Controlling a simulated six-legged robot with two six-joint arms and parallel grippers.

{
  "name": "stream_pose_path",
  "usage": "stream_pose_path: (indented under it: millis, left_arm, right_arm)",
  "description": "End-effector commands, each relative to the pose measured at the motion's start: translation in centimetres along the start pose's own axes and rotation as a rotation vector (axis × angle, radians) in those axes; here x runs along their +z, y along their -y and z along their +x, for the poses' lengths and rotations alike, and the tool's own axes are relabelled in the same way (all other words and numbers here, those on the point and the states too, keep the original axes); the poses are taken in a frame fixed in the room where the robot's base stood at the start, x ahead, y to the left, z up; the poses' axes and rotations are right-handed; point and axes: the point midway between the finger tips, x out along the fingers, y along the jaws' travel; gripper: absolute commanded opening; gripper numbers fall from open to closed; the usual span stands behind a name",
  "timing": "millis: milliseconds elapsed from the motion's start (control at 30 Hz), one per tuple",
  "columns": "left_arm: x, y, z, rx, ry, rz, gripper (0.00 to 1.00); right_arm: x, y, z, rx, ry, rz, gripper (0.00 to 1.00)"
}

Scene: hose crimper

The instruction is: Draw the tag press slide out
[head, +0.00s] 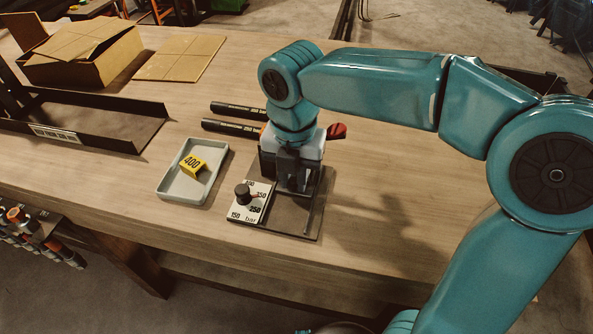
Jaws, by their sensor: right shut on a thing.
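The tag press stands near the front edge of the table, on a dark base plate (310,218). My right gripper (296,184) points down over the press, its dark fingers low above the plate. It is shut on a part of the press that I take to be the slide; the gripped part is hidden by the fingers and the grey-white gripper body. A white dial plate (240,214) marked 150, 250, 350 and bar, with a black knob (242,194), lies just left of the fingers. My left gripper is not in view.
A grey tray (169,193) holding a yellow "400" tag (193,166) lies left of the press. Two black-handled bars (232,127) and a red knob (337,131) are behind. A cardboard box (80,72) and black rack (125,142) stand at left. The right tabletop is clear.

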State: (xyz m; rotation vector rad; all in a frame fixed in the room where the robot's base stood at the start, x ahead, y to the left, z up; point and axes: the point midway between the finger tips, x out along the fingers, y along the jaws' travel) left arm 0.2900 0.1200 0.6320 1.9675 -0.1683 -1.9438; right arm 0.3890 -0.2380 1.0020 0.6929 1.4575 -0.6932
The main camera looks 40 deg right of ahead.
Motion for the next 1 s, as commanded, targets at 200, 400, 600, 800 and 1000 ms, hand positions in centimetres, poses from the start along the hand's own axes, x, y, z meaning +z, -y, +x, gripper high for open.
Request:
stream_pose_path:
  millis: [200,400,600,800,1000]
  left_arm:
    - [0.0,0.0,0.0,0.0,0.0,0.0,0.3]
    - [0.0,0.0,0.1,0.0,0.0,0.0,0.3]
    - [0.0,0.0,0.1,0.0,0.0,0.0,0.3]
    - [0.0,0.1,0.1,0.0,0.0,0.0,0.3]
    - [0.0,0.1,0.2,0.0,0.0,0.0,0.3]
  right_arm:
    - [0.0,0.0,0.0,0.001,0.002,0.0,0.0]
    - [-0.5,0.0,0.0,0.001,0.001,-0.001,0.0]
    - [-1.0,0.0,0.0,0.001,0.0,-0.001,0.0]
    - [-1.5,-0.1,-0.1,0.002,0.0,-0.001,0.0]
    - [-2.0,0.0,0.0,0.001,-0.001,-0.001,0.0]
